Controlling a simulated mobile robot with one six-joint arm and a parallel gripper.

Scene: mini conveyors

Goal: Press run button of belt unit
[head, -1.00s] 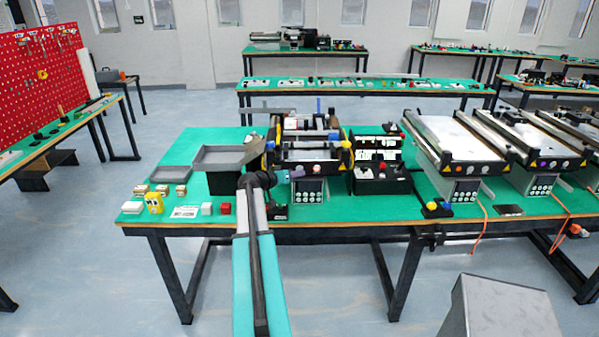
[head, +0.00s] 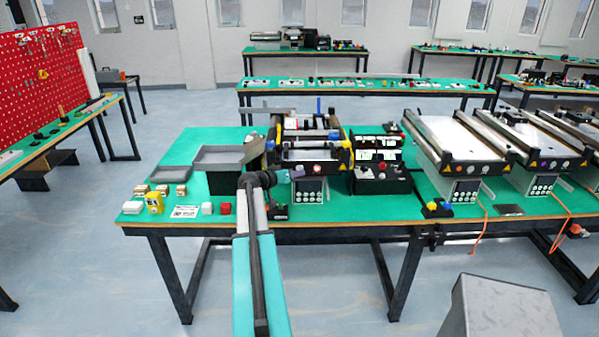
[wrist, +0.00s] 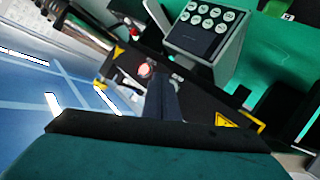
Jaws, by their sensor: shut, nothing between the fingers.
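The belt unit (head: 313,155) stands on the green table, with a dark front panel and a box of several round pale buttons (head: 309,190) below it. In the wrist view this button box (wrist: 205,30) is at the upper right. A lit red-white round button (wrist: 145,70) shows on the dark panel, just left of my fingertips. My gripper (wrist: 161,78) is shut and empty, its dark fingers pointing at the panel close to that button. I cannot tell whether they touch anything. In the head view my gripper (head: 298,173) is small, at the front left of the unit.
Grey trays (head: 222,158) stand left of the unit. A black control box (head: 382,180) with knobs is on its right, and another conveyor (head: 455,140) stands beyond.

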